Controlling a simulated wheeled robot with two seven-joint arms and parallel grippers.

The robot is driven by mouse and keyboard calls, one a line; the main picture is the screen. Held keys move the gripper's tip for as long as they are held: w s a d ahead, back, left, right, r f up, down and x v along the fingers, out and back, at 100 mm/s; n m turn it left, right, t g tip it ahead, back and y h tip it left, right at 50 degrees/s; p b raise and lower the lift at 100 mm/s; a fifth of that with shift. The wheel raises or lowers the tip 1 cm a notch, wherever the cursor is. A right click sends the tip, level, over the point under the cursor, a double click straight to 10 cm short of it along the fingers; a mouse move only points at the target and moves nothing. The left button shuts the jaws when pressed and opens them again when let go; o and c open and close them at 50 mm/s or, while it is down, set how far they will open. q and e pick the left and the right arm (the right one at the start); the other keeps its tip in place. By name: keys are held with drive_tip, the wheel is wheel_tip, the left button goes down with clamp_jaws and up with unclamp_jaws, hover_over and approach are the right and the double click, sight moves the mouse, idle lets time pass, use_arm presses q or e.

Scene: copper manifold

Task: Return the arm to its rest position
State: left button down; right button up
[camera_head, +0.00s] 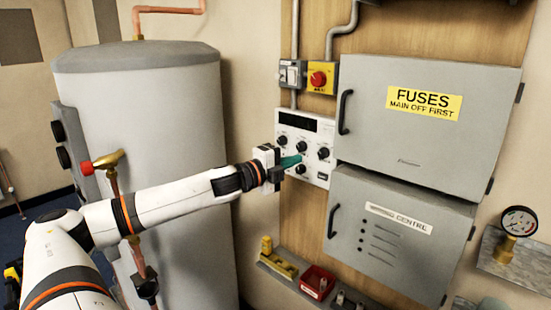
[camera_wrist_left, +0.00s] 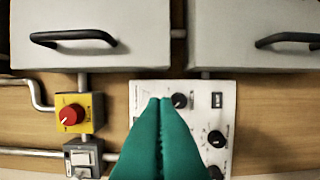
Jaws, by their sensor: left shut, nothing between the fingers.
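My left arm (camera_head: 165,200) comes in from the left and reaches across the front of the grey tank. My left gripper (camera_head: 290,163) is shut and empty, its green fingers pointing at the white control panel (camera_head: 319,126). In the left wrist view the green fingers (camera_wrist_left: 160,103) are together and overlap the panel beside a black knob (camera_wrist_left: 179,101). I cannot tell whether the fingertips touch the panel. The fingers hide part of the panel in both views. My right gripper is not in view.
The grey tank (camera_head: 150,80) stands behind my arm, with a brass valve (camera_head: 108,160) and copper pipe close to it. A red rotary switch (camera_head: 318,78) is above the panel. The fuse box (camera_head: 400,150) and lower cabinet (camera_head: 385,245) are right.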

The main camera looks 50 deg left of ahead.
use_arm(q)
drive_tip(key=a+p, duration=0.1)
drive_tip(key=a, duration=0.1)
drive_tip(key=s+a, duration=0.1)
drive_tip(key=a, duration=0.1)
drive_tip(key=shift+s+a+p, duration=0.15)
drive_tip(key=shift+a+p, duration=0.05)
drive_tip(key=shift+p, duration=0.2)
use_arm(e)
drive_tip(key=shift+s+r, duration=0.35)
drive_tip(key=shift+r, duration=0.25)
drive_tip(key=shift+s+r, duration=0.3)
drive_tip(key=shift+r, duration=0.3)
use_arm(q)
drive_tip(key=shift+f, duration=0.1)
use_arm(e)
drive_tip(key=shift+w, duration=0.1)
